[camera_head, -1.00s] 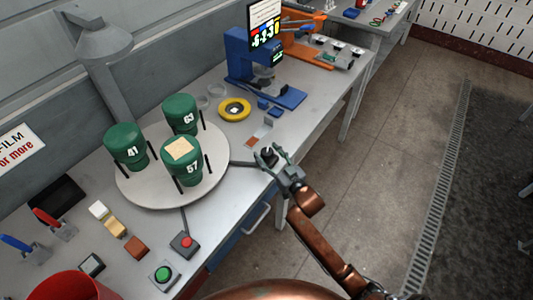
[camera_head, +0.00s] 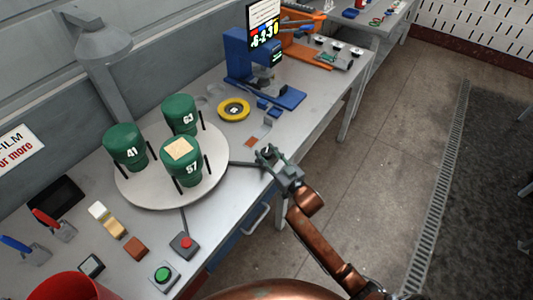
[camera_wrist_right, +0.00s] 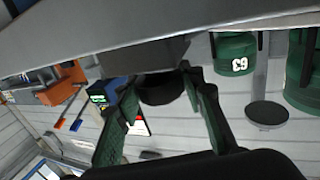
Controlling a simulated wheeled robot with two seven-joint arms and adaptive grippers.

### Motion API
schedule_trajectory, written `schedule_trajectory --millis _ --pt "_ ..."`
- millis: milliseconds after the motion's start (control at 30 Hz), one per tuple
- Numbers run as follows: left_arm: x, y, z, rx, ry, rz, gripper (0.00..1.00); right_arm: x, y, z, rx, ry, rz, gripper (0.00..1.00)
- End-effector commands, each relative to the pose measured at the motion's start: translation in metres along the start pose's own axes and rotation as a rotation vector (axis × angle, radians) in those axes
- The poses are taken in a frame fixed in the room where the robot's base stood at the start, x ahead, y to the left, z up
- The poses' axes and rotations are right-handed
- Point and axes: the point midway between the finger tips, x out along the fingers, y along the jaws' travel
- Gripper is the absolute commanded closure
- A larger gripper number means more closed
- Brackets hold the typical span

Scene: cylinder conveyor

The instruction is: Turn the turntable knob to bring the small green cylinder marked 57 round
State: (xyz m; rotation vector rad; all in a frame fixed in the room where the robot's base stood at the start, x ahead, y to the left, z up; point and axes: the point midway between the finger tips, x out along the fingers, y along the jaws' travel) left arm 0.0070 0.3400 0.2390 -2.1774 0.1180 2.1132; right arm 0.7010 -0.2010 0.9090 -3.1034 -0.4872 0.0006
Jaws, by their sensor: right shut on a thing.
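The green cylinder marked 57 (camera_head: 194,174) stands upright on the front of the round turntable (camera_head: 150,197), with a tan patch on its top. The green cylinder marked 63 (camera_head: 180,112) stands behind it and the one marked 41 (camera_head: 124,145) to its left. My right gripper (camera_head: 267,157) is at the end of the arm right of the turntable, shut on the dark knob there. The knob (camera_wrist_right: 160,88) shows between its fingers in the right wrist view, where the cylinder marked 63 (camera_wrist_right: 235,50) also shows. My left gripper is out of view.
Thin posts stand beside the cylinders. A red-button box (camera_head: 183,245) and a green-button box (camera_head: 163,275) sit at the table's front. A yellow ring (camera_head: 233,109) and a blue machine (camera_head: 240,55) stand farther back. A red bin (camera_head: 70,287) is at bottom left.

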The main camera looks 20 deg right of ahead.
Motion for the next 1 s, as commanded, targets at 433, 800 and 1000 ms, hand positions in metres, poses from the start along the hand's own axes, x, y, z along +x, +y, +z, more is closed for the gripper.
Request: schedule_trajectory --millis 433,800,1000 --pt "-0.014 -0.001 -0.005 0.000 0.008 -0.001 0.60 0.000 -0.001 -0.001 0.001 0.001 -0.092 0.88" --pt "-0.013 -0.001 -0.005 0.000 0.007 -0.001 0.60 0.000 0.000 -0.001 0.000 0.001 -0.089 0.53" --pt "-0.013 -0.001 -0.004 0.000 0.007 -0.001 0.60 0.000 0.000 0.000 0.000 0.001 -0.089 0.45"
